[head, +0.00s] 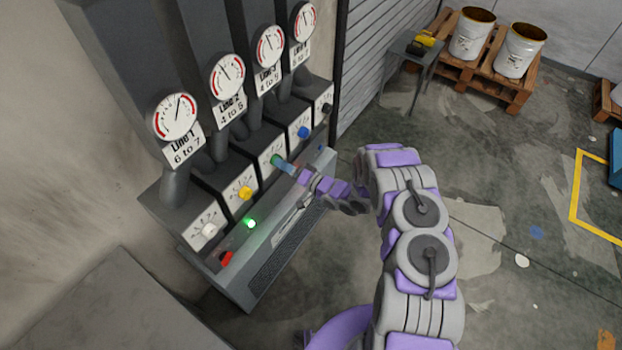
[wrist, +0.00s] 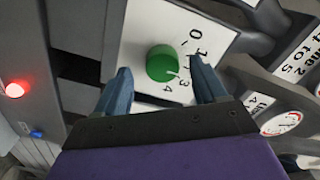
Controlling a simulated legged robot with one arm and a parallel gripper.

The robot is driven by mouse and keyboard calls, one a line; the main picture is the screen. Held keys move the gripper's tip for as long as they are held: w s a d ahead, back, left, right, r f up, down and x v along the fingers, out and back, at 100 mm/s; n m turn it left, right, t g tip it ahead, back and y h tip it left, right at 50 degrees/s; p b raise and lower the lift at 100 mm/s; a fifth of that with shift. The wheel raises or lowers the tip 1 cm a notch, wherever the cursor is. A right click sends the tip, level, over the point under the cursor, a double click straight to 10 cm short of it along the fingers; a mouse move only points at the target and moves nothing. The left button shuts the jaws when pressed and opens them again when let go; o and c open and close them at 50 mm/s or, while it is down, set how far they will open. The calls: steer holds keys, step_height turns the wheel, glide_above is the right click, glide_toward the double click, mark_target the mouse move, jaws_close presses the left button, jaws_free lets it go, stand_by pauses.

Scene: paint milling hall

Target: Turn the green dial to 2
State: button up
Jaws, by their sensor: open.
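The green dial (wrist: 162,63) is a round knob on a white plate (wrist: 145,30) with printed numbers; 0, 1, 3 and 4 show. A small white mark on its lower right edge points roughly toward 3 or 4. My right finger hides the place between 1 and 3. My gripper (wrist: 158,68) is open, one blue finger on each side of the dial, with gaps visible; contact and exact depth cannot be told. In the head view the green dial (head: 275,159) is third from the left, with my gripper (head: 288,167) right at it.
Yellow (head: 245,193), white (head: 210,230) and blue (head: 303,132) dials sit beside it on the panel. Gauges (head: 268,46) stand above. A lit green lamp (head: 250,223) and red button (head: 226,257) are below. Open floor lies right.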

steer(key=v, duration=1.5)
steer(key=shift+d, duration=0.25)
steer(key=w+d+r+n+g+h+b, duration=0.1)
steer(key=w+d+r+h, duration=0.1)
steer(key=w+d+h, duration=0.4)
steer(key=w+d+r+n+g+h+b, duration=0.1)
steer(key=d+r+h, duration=0.2)
steer(key=d+h, duration=0.35)
steer(key=s+d+r+m+g+h+b, duration=0.15)
steer(key=s+d+r+h, duration=0.25)
steer(key=s+d+r, duration=0.55)
steer(key=s+a+r+g+b, duration=0.1)
steer(key=s+a+r+g, duration=0.2)
steer(key=s, duration=0.9)
steer(key=s+a+r+g+y+b, duration=0.1)
steer(key=s+a+r+g, duration=0.2)
steer(key=s+a, duration=0.5)
steer(key=s+a+r+n+g+y+b, duration=0.1)
steer(key=s+a+r+g, duration=0.2)
steer(key=s, duration=1.4)
step_height(320, 180, up, 2)
steer(key=shift+a+r, duration=0.25)
steer(key=shift+a, duration=0.95)
